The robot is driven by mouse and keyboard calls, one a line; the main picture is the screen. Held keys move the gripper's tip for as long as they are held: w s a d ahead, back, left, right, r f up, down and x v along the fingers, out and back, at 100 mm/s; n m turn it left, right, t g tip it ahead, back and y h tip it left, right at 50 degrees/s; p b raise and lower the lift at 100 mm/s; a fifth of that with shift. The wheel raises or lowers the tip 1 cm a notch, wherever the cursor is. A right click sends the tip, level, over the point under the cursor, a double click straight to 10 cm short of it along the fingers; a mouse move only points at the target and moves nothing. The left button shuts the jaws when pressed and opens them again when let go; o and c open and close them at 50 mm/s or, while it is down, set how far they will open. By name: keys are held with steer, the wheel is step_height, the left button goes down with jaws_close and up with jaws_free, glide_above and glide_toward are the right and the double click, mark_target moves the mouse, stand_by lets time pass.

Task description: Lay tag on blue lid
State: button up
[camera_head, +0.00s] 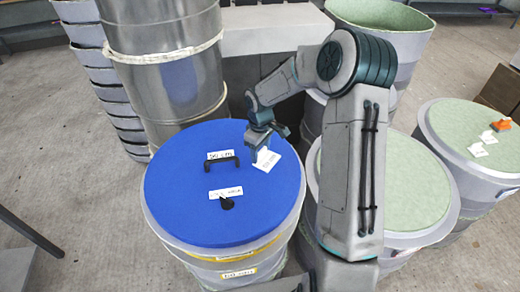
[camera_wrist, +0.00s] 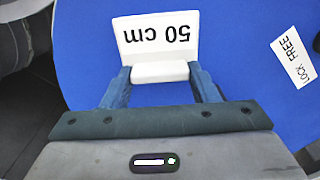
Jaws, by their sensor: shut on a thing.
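The white tag (camera_wrist: 158,38) reads "50 cm" in the wrist view and has a thick white block along its near edge. My gripper (camera_wrist: 160,85) is shut on that block, one finger on each side. In the head view the tag (camera_head: 267,160) hangs from my gripper (camera_head: 262,148) over the right part of the blue lid (camera_head: 180,180), inside its rim. I cannot tell whether the tag touches the lid. The round blue lid covers a drum and carries a black handle (camera_head: 222,161), a black knob (camera_head: 227,203) and two white labels.
A "LOCK FREE" label (camera_wrist: 293,60) lies on the lid at the right in the wrist view. A tall metal drum (camera_head: 165,70) stands behind the lid. Green-topped drums (camera_head: 400,190) stand to the right; the far right one (camera_head: 475,130) bears an orange object (camera_head: 501,124).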

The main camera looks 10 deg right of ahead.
mark_target(261, 151)
steer(key=o, duration=1)
steer(key=shift+f, duration=0.1)
step_height(261, 151, up, 11)
steer(key=b, duration=0.1)
steer(key=s+r+m+h, duration=0.1)
steer(key=s+r+m, duration=0.1)
steer(key=s+r, duration=0.45)
steer(key=s+m+t, duration=0.1)
steer(key=s+m, duration=0.1)
steer(key=s, duration=0.5)
steer(key=s+d+r+m+t, duration=0.1)
steer(key=s+m, duration=0.1)
steer(key=s, duration=0.5)
steer(key=s+d+r+m+t+y, duration=0.1)
steer(key=s+m, duration=0.2)
steer(key=s, duration=0.4)
steer(key=shift+s+r+t, duration=0.1)
steer(key=shift+s+t, duration=0.1)
steer(key=shift+t, duration=0.2)
